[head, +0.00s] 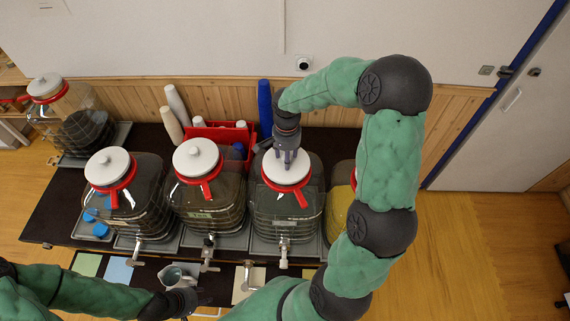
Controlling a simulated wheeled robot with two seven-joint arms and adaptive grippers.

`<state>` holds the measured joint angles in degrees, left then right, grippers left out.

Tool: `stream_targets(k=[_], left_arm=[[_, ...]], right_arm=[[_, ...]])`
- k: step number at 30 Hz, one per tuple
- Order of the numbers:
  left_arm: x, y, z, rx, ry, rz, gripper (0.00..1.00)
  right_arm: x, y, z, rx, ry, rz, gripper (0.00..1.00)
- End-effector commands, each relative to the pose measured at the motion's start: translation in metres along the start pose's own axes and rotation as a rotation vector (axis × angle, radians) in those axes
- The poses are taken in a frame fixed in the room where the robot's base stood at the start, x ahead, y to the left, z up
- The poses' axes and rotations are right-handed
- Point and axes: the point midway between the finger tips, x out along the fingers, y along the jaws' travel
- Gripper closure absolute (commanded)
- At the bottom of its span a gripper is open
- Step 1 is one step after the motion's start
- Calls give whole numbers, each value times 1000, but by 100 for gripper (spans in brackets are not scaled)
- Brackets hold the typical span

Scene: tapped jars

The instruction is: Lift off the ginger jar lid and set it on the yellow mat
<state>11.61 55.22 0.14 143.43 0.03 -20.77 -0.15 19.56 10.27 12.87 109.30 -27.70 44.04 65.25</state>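Several tapped glass jars with white lids stand in a row. The jar (285,216) under my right gripper has a white lid (292,180), which sits on its red-rimmed mouth. I cannot read which label says ginger. My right gripper (288,158) points down at this lid's knob, which its fingers hide; I cannot tell whether they grip it. My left gripper (187,300) is low at the table's front, beside a jug; its fingers are unclear. A pale mat (257,277) lies at the front edge, partly covered; I cannot tell whether it is the yellow mat.
A green mat (87,264) and a blue mat (118,270) lie front left. A grey jug (174,276) stands near my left gripper. Behind the jars are a red crate (222,134) and cup stacks (177,104). My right arm hides much of a yellow-filled jar (340,207).

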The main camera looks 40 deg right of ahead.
Motion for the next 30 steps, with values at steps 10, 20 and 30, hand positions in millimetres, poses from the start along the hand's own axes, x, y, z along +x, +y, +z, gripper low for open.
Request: stream_targets(k=[10,20,30], left_arm=[[1,0,0,0,0,0,60],[4,-2,0,0,0,0,60],[4,-2,0,0,0,0,60]], right_arm=[[0,0,0,0,0,0,50],[0,0,0,-1,0,0,50],[0,1,0,0,0,0,100]])
